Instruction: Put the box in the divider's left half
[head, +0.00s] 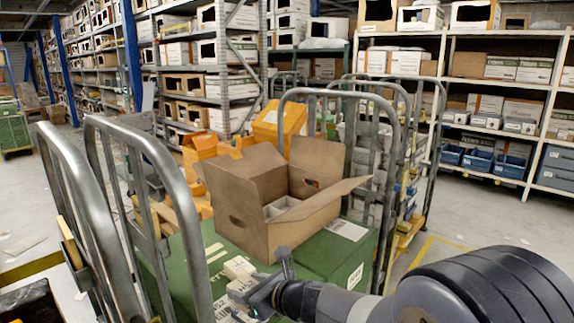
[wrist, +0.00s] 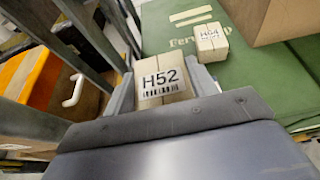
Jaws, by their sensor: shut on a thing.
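My gripper (wrist: 163,86) is shut on a small tan box labelled H52 (wrist: 161,80), with one finger on each side of it. In the head view my gripper (head: 262,291) is low at the centre, over the green surface, with the box (head: 238,291) at its tip. I cannot tell whether the held box touches the surface below. An open brown carton (head: 262,232) stands behind my gripper on the green surface. A pale divider (head: 281,207) shows partly inside it; the carton's front wall hides most of it, and its halves are not clearly visible.
A second small box labelled H54 (wrist: 211,41) lies on the green surface (wrist: 180,38), near the held box; it shows in the head view (head: 239,267). Metal cart rails (head: 187,215) rise at left and right. The carton's flaps (head: 349,187) stick outward.

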